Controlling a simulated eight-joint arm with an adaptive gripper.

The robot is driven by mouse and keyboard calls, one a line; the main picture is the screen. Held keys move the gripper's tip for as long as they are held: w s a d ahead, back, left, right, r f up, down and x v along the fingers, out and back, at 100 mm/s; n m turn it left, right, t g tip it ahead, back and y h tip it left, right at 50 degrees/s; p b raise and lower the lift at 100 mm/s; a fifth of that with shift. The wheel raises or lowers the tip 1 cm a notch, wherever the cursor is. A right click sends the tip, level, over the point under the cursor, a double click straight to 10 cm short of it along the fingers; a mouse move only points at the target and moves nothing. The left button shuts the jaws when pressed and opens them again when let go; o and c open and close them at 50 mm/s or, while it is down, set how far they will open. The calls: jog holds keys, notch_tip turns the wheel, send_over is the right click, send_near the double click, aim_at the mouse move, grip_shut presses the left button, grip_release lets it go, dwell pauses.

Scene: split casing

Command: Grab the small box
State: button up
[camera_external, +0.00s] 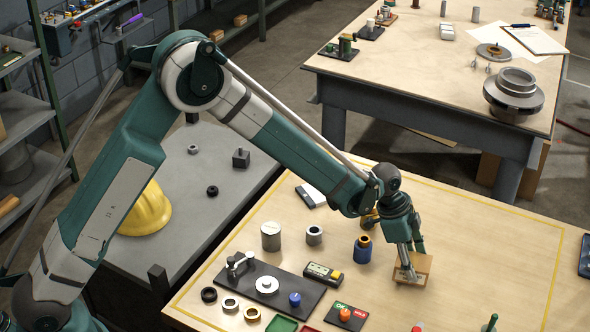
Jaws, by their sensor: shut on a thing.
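A small tan wooden box (423,265) is at the right of the middle of the yellow-lined wooden table (480,270). My gripper (406,264) points down onto it from above, with its fingers shut on the box. The fingers cover part of the box's left side. I cannot tell whether the box rests on the tabletop or is slightly raised.
An OK/HOLD panel (346,315) lies in front. The tabletop right of the box is mostly clear.

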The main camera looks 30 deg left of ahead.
aim_at(414, 261)
jog(key=shift+r+b, duration=0.4)
jog(key=shift+r, duration=3.6)
